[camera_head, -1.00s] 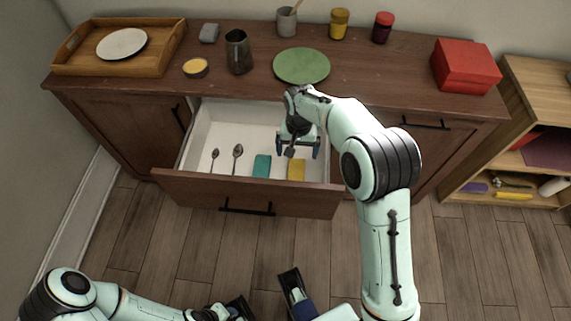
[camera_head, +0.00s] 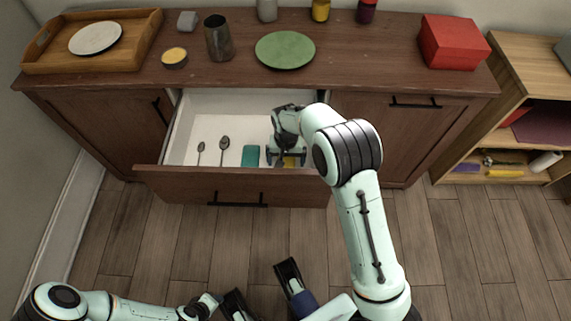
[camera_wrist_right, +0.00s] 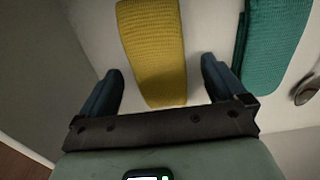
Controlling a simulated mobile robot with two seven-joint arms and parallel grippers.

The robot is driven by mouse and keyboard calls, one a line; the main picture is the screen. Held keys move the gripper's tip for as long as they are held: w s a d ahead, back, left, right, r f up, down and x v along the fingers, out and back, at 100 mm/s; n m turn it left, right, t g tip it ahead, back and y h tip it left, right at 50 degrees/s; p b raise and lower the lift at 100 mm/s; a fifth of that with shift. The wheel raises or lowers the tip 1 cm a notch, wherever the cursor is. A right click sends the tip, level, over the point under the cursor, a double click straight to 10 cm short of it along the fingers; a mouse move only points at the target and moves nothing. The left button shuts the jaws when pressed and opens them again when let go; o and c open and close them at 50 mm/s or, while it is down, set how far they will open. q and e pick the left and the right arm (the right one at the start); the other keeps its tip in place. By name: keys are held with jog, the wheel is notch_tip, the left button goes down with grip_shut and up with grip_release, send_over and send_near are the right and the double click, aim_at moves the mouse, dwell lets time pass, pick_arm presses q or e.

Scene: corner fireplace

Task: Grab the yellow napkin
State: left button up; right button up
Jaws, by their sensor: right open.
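The yellow napkin (camera_head: 290,162) lies folded in the open drawer, partly hidden by my right gripper (camera_head: 286,156) in the head view. In the right wrist view the yellow napkin (camera_wrist_right: 155,45) is a long ribbed strip. Its near end lies between the two spread fingers of my right gripper (camera_wrist_right: 162,70), with a gap visible on both sides. The right gripper is open and holds nothing. My left gripper (camera_head: 259,280) is at the bottom of the head view, its fingers apart and empty, away from the drawer.
A teal napkin (camera_head: 250,156) lies just left of the yellow one, also in the wrist view (camera_wrist_right: 272,40). Two spoons (camera_head: 223,150) lie further left in the drawer (camera_head: 235,105). A green plate (camera_head: 285,50) and a dark mug (camera_head: 218,40) stand on the cabinet top.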

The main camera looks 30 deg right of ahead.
jog(key=shift+f, duration=0.65)
jog(key=shift+r, duration=0.1)
jog(key=c, duration=1.1)
